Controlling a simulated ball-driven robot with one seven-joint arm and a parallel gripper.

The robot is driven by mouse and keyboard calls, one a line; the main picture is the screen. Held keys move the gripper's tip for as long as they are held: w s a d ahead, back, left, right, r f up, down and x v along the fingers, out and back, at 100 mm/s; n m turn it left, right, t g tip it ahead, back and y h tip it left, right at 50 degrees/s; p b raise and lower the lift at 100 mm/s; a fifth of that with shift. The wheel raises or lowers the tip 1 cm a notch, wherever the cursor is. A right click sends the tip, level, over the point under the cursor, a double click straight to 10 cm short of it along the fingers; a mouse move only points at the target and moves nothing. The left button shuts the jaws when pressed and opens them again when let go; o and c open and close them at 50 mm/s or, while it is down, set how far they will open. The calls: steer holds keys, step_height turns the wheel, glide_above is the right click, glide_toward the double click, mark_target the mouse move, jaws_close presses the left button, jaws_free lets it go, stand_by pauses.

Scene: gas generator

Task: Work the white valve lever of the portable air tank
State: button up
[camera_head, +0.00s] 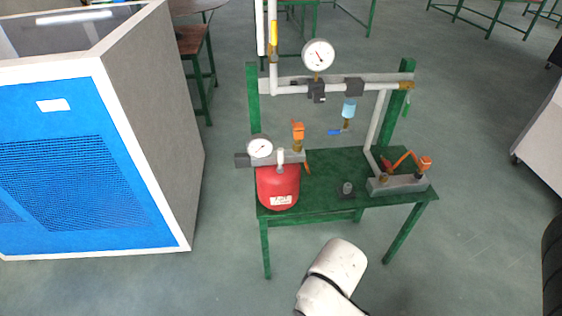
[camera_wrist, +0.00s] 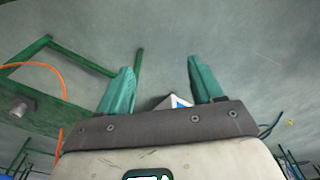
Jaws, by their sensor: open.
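The portable air tank (camera_head: 278,190) is red with a white label and stands on the left end of the green bench. A round white gauge (camera_head: 260,148) sits on its grey top fitting. The small white valve lever (camera_head: 280,157) stands upright on that fitting, right of the gauge. My gripper (camera_wrist: 160,64) shows in the wrist view with two teal fingers apart and nothing held between them. In the head view only a white part of my arm shows, in front of the bench; the fingers cannot be made out there. The tank and lever cannot be made out in the wrist view.
The green bench (camera_head: 335,213) carries pipework, a larger gauge (camera_head: 318,54), a blue-handled valve (camera_head: 340,131) and a grey block with an orange hose (camera_head: 405,160). A blue-fronted cabinet (camera_head: 85,150) stands left. The floor between cabinet and bench is clear.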

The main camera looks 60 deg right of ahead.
steer(key=shift+c, duration=0.2)
steer(key=shift+w+d+f, duration=0.1)
steer(key=shift+w+d, duration=0.05)
steer(key=shift+w, duration=0.05)
steer(key=shift+c, duration=0.8)
steer(key=w+d, duration=0.1)
steer(key=w+d+m+t+h+b, duration=0.1)
steer(key=w+t+b, duration=0.1)
steer(key=w, duration=0.1)
steer(key=shift+d+f+m, duration=0.3)
steer(key=shift+d+f, duration=0.05)
steer(key=shift+d, duration=0.05)
steer(key=shift+c, duration=1.3)
steer(key=m+t+h+b, duration=0.5)
steer(key=t+h+b, duration=0.5)
steer(key=t, duration=0.1)
glide_toward(282, 154)
steer(key=p+x, duration=0.1)
steer(key=x, duration=1)
